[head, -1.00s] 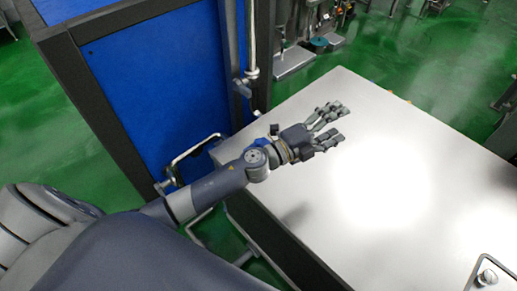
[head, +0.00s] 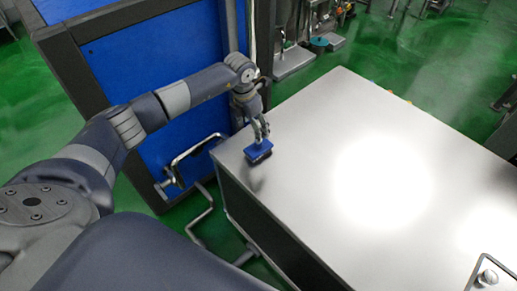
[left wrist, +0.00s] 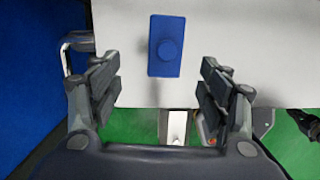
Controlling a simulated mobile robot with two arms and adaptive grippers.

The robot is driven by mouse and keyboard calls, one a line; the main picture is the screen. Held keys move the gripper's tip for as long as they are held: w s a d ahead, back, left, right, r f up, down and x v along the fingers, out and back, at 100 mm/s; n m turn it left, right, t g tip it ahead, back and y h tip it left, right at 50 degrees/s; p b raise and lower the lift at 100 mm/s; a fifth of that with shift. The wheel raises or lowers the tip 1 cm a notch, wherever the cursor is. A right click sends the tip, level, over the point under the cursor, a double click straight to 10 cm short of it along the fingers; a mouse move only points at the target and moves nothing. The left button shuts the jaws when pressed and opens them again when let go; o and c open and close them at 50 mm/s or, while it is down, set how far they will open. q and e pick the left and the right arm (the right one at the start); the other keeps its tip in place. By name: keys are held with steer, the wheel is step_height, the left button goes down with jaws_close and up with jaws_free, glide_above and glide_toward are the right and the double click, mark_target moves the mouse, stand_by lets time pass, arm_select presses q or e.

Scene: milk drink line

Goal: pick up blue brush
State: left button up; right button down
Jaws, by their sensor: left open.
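The blue brush (head: 259,150) lies on the metal table top near its left corner, with a dark underside. In the left wrist view the brush (left wrist: 166,62) is a blue rectangle with a round knob on top, ahead of and between the two fingers. My left gripper (head: 260,133) points down just over the brush in the head view. In the left wrist view my left gripper (left wrist: 160,78) is open and empty, its fingers apart on either side, not closed on the brush. Whether a fingertip touches it cannot be told.
The metal table top (head: 300,190) is otherwise mostly bare, with a handle (head: 487,278) at its lower right. A blue panel (head: 165,85) in a dark frame stands close to the left of the table. A bent metal rail (head: 185,155) runs between them.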

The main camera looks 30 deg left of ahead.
mark_target(259, 145)
arm_select(q)
steer(key=f+b, duration=0.1)
steer(key=f, duration=0.1)
steer(key=f+b, duration=0.3)
steer(key=shift+w+d+f, duration=0.2)
steer(key=shift+w+f, duration=0.1)
steer(key=shift+w, duration=0.05)
steer(key=f+b, duration=0.2)
steer(key=f, duration=0.1)
steer(key=d+f+b, duration=0.1)
steer(key=f+b, duration=0.1)
steer(key=shift+w+d, duration=0.1)
steer(key=shift+w, duration=0.3)
steer(key=c, duration=1.2)
